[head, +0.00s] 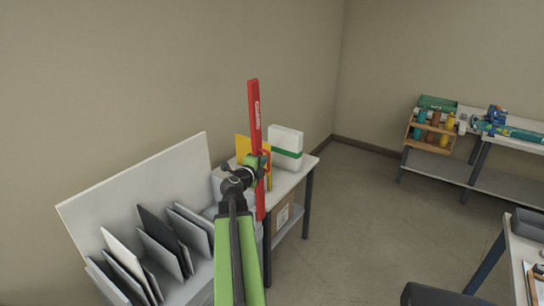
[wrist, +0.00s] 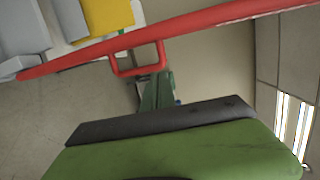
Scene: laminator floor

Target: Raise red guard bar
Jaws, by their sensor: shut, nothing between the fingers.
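The red guard bar (head: 255,115) stands nearly upright in the head view, with pale lettering on its upper part. Its lower end reaches down beside the small table. In the wrist view the bar (wrist: 200,25) runs slantwise across the top, with a red loop handle (wrist: 140,70) on its lower side. My gripper (head: 264,161) is at the bar's middle, around the handle's height, and hides part of it. In the wrist view the green fingers (wrist: 157,90) end close to the handle. They are shut with nothing between them. Whether they touch the handle cannot be told.
A white box with a green stripe (head: 286,147) and a yellow item (head: 243,147) stand on the small table (head: 303,169) behind the bar. A sorter with upright panels (head: 160,245) is at left. A workbench (head: 470,160) with bottles stands far right. The middle floor is clear.

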